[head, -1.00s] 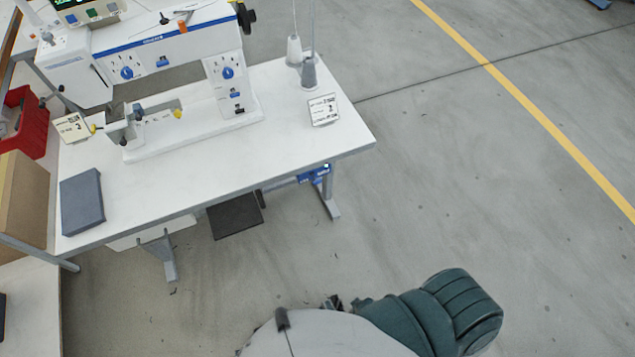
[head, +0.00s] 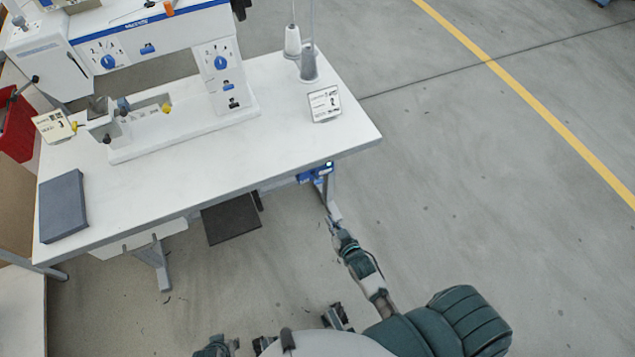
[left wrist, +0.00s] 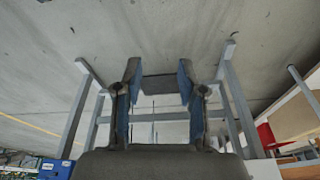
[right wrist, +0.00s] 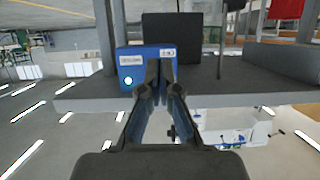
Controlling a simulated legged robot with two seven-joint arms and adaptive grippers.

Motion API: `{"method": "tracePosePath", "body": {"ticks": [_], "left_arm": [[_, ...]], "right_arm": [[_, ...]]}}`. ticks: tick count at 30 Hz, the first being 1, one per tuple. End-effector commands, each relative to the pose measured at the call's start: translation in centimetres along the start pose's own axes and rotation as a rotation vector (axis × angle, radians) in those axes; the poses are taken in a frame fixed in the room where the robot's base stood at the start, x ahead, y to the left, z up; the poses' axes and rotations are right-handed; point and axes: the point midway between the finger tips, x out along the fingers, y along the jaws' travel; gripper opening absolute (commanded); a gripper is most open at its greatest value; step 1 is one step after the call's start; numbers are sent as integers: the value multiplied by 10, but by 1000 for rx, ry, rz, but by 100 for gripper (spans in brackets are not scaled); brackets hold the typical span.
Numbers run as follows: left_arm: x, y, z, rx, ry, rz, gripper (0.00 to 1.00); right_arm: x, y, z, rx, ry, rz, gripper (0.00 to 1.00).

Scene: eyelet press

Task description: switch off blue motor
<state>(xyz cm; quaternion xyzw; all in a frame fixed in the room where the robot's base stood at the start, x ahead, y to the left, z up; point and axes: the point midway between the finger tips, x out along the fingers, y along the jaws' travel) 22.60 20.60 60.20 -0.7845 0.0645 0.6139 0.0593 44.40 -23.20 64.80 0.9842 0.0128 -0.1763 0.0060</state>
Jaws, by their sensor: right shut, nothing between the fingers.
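The blue motor (head: 313,174) is mounted under the right end of the sewing table, with a small light at its right end. In the right wrist view the motor is a blue box (right wrist: 133,58) with a pale label and a round glowing green-white spot (right wrist: 128,81). My right gripper (head: 333,224) is below and slightly right of the motor in the head view. In the right wrist view this gripper (right wrist: 160,64) is shut and empty, its tips overlapping the box; contact cannot be told. My left gripper (left wrist: 158,68) is open and empty in its wrist view.
The white table (head: 290,130) carries the eyelet press (head: 213,70), thread cones and a label stand (head: 323,103). A dark pedal plate (head: 231,219) is below. The floor to the right is clear.

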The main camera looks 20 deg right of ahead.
Motion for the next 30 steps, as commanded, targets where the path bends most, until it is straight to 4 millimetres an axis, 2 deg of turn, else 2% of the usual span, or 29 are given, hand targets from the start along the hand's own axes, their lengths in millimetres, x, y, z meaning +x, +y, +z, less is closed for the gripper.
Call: {"method": "tracePosePath", "body": {"ticks": [1,4,6,9,22,26,30], "left_arm": [[-10,0,0,-1,6,0,40],[-33,-1,-3,-2,15,-1,40],[-45,-1,-3,-3,19,-2,40],[-54,-2,-4,-3,23,-2,40],[-56,-1,-6,-3,34,-2,40],[-52,0,-16,-1,80,2,40],[-48,3,-34,2,166,7,40]], "right_arm": [[2,3,-17,5,65,6,0],[0,9,-53,10,167,17,0],[-2,11,-69,12,216,21,0],[-5,13,-82,13,252,25,0],[-2,13,-87,13,260,25,0],[13,14,-90,13,261,25,0],[39,14,-96,13,260,25,0]]}}
